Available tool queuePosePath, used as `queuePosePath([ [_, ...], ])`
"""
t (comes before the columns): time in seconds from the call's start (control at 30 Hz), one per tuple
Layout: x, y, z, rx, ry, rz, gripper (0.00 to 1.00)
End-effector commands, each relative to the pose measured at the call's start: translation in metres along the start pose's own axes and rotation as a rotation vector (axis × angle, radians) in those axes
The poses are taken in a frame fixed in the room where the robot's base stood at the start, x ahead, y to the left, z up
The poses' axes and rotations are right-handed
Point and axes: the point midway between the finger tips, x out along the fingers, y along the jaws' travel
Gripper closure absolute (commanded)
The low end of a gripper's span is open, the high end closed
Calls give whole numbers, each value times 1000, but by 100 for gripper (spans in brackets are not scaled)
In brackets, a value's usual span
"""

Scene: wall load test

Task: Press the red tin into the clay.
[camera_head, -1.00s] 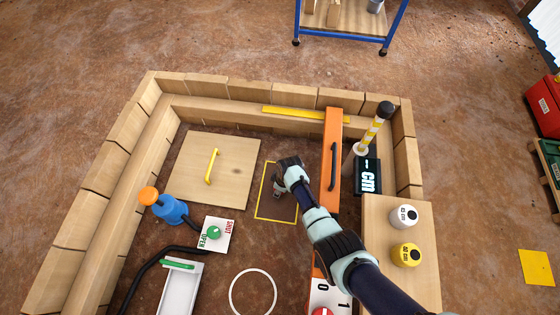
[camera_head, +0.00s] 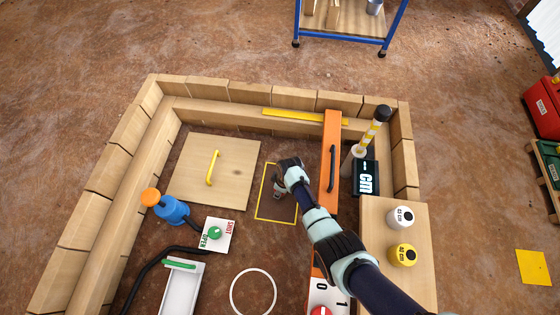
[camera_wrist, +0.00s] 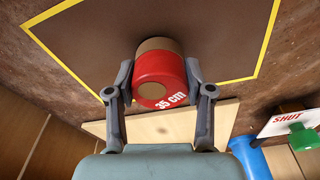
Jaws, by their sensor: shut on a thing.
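The red tin (camera_wrist: 160,76), marked "35 cm", sits between the two fingers of my gripper (camera_wrist: 160,84) in the wrist view. The fingers are shut on its sides. Its far end meets or nearly meets the dark clay surface (camera_wrist: 95,40) inside the yellow outline (camera_wrist: 262,50); I cannot tell how deep it sits. In the head view my gripper (camera_head: 279,195) is over the yellow-outlined area (camera_head: 264,212), and the arm mostly hides the tin.
A wooden board (camera_head: 235,165) with a yellow handle lies to the left. An orange beam (camera_head: 329,150) stands close on the right. White (camera_head: 400,217) and yellow (camera_head: 403,255) tins stand on a wooden shelf (camera_head: 378,212). A blue pump (camera_head: 171,210) is at the left.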

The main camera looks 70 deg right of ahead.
Motion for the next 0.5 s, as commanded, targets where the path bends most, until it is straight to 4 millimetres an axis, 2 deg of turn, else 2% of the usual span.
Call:
queuePosePath([
  [0.03,-12,1,-2,0,1,1,100],
  [0.5,-57,2,-10,0,4,3,100],
])
